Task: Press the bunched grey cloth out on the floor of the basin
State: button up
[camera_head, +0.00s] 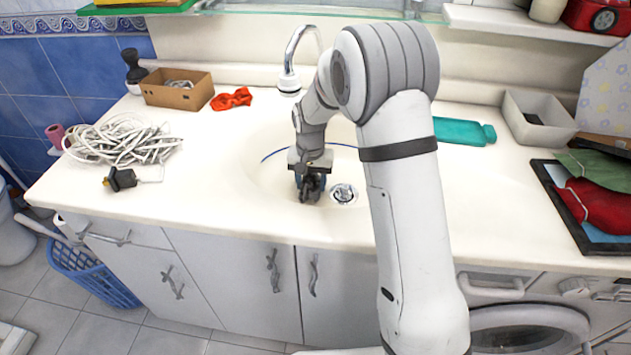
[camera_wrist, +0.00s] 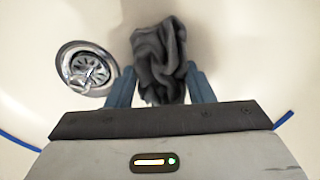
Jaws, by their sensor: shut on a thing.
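The bunched grey cloth (camera_wrist: 160,62) is a dark, crumpled bundle over the pale basin floor in the wrist view. My gripper (camera_wrist: 161,85) is shut on it, with a blue finger on each side. In the head view my gripper (camera_head: 311,188) points down low in the white basin (camera_head: 262,172), just left of the drain. The cloth (camera_head: 312,191) shows there only as a small dark shape between the fingers. I cannot tell whether its underside touches the basin floor.
The metal drain (camera_head: 344,194) is close beside my gripper; it also shows in the wrist view (camera_wrist: 87,68). A faucet (camera_head: 290,75) stands behind.

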jog(key=o, duration=1)
jog(key=shift+c, duration=0.2)
